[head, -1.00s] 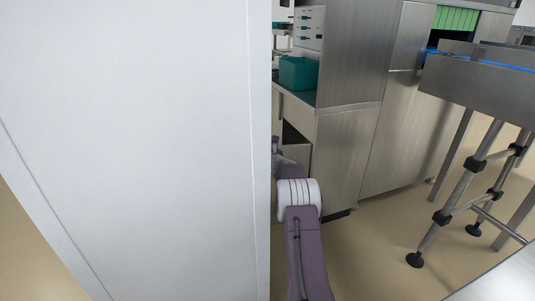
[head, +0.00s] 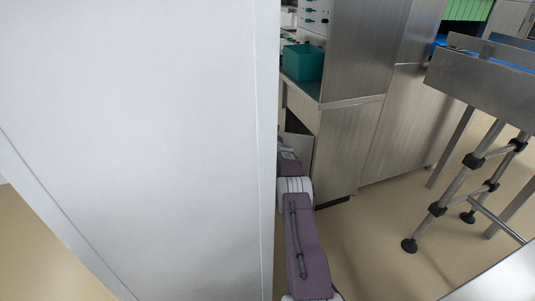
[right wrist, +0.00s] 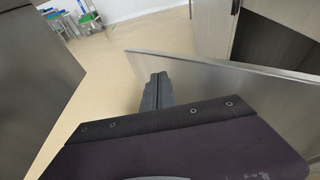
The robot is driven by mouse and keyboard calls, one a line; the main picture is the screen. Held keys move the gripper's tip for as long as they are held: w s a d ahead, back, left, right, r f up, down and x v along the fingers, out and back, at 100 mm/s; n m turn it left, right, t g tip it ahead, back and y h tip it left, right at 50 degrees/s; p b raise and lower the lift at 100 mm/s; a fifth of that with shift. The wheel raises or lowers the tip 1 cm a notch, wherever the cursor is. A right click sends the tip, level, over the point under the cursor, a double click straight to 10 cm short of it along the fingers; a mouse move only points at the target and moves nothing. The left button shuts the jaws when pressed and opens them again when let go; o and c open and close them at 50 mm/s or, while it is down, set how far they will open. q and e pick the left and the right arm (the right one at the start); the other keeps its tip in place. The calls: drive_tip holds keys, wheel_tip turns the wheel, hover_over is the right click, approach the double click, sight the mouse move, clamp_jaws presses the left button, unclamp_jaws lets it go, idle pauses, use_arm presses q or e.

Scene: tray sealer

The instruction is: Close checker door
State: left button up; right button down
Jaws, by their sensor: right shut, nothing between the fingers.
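An open steel door panel (right wrist: 220,72) stands out from a cabinet in the right wrist view; its upper edge runs across the picture. The cabinet's dark opening (right wrist: 275,45) shows behind it. My right gripper (right wrist: 156,80) is shut and empty, its dark fingers close against the panel's face near the free end; I cannot tell whether they touch. In the head view, the low steel cabinet (head: 345,150) has a dark gap at its left side, where a grey panel (head: 298,146) shows beyond my right arm. The right gripper is hidden there. My left gripper is not in view.
A large white panel (head: 130,120) blocks the left half of the head view. A teal bin (head: 303,62) sits on the counter. A steel conveyor (head: 480,78) on legs stands at right. Floor (head: 375,225) between is clear.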

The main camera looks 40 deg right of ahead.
drive_tip(key=shift+s, duration=0.1)
idle(0.3)
drive_tip(key=p+v, duration=0.2)
drive_tip(key=v, duration=0.7)
